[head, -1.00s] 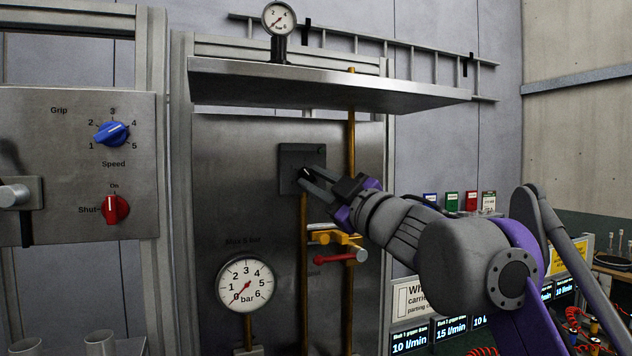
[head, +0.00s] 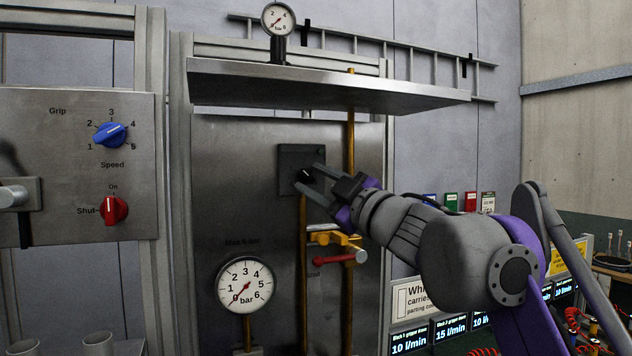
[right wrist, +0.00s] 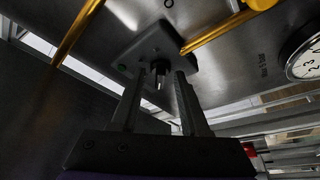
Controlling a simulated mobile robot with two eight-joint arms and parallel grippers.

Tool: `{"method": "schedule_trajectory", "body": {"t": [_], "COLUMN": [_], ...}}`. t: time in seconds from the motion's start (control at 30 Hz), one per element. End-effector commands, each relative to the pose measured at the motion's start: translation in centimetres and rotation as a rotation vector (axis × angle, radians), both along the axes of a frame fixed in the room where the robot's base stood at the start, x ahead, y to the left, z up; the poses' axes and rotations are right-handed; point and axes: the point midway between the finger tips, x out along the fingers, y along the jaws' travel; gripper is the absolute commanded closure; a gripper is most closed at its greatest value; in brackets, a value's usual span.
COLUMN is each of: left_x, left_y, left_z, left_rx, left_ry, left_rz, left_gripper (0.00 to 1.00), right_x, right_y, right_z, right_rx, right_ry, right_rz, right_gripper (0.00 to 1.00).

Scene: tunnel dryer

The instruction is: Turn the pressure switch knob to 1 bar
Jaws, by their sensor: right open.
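The pressure switch is a dark square box (head: 290,158) on the steel panel, below the shelf. Its small dark knob (head: 305,174) with a light mark shows in the head view near my fingertips. In the right wrist view the knob (right wrist: 160,72) stands out from the box (right wrist: 150,50) and lies between the two finger tips, with space on both sides. My right gripper (head: 315,183) is open in front of the box, and it also shows in the right wrist view (right wrist: 158,85). Whether a finger touches the knob cannot be told. My left gripper is not in view.
A large bar gauge (head: 245,285) sits below on the panel, its needle near 0. A yellow pipe (head: 351,130) and a red-handled valve (head: 335,259) are close to my right gripper. A steel shelf (head: 330,85) with a small gauge (head: 279,18) overhangs it.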

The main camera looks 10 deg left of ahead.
Motion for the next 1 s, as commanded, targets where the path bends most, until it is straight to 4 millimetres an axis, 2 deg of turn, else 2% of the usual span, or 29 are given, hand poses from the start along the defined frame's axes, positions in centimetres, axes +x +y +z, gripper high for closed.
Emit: {"method": "schedule_trajectory", "body": {"t": [0.17,0.4,0.6,0.8,1.0], "left_x": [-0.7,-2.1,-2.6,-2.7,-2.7], "left_y": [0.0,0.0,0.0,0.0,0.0], "left_z": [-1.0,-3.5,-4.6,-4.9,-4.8], "left_rx": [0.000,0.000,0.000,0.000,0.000], "left_ry": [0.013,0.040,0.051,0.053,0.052], "left_rz": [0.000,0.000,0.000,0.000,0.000], "left_gripper": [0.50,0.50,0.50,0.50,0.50], "right_x": [-0.8,-3.7,-5.7,-6.5,-6.6], "right_y": [-1.1,-4.8,-7.2,-8.0,-8.0], "right_z": [-0.7,-2.3,-2.9,-3.0,-2.9], "right_rx": [0.000,-0.001,0.000,0.000,0.000], "right_ry": [0.005,0.005,0.003,0.001,0.000], "right_rz": [-0.002,-0.004,-0.003,-0.001,0.000], "right_gripper": [0.55,0.55,0.55,0.55,0.55]}}
